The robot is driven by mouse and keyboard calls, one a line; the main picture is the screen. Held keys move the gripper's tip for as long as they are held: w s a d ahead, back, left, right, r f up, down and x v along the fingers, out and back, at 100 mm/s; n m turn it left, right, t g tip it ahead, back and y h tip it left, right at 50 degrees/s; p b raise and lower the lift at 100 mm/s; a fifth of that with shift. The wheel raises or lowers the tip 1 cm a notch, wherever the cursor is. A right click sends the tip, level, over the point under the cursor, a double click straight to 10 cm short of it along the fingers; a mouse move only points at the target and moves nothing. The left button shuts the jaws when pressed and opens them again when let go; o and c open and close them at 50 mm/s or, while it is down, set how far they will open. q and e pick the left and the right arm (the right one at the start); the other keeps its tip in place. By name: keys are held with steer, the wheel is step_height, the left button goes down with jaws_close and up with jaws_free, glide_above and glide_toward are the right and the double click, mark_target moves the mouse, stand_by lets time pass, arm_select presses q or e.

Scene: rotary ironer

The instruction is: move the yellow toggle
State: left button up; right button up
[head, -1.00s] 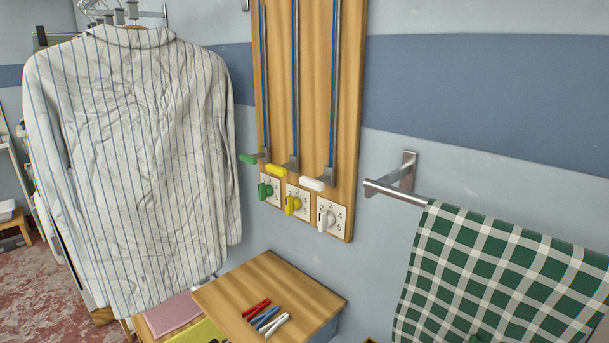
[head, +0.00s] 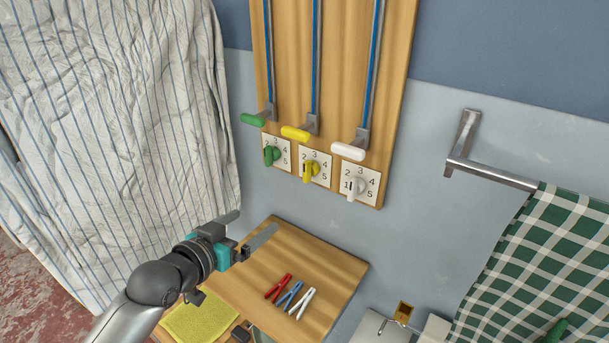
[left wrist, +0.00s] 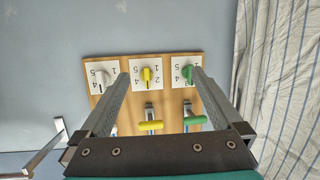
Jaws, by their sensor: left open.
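A yellow rotary knob (head: 310,170) sits on a white plate with numbers, in the middle of a row of three on a wooden wall board. Above it, a yellow handle (head: 296,133) sticks out from the foot of a vertical slide rail. In the left wrist view the yellow knob (left wrist: 147,75) and yellow handle (left wrist: 150,125) appear upside down, between my fingers in the picture. My left gripper (head: 252,225) is open and empty, below and left of the knobs, apart from the board. My right gripper is not in view.
Green knob (head: 271,154) and white knob (head: 356,187) flank the yellow one, with green handle (head: 253,120) and white handle (head: 348,151) above. A striped shirt (head: 110,120) hangs left. A wooden shelf (head: 335,265) with clothes pegs lies below; a towel bar (head: 495,175) is right.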

mark_target(304, 125)
arm_select(q)
step_height(304, 125, up, 14)
steer(key=w+d+m+t+h, duration=0.1)
steer(key=d+m+t+h, duration=0.1)
steer(key=h, duration=0.2)
steer(key=x, duration=1)
steer(key=b+x, duration=0.1)
steer(key=x, duration=0.4)
steer(key=shift+w+d+f, duration=0.15)
steer(key=shift+d+f, duration=0.05)
steer(key=shift+f, duration=0.1)
steer(key=shift+c, duration=0.2)
jaws_close()
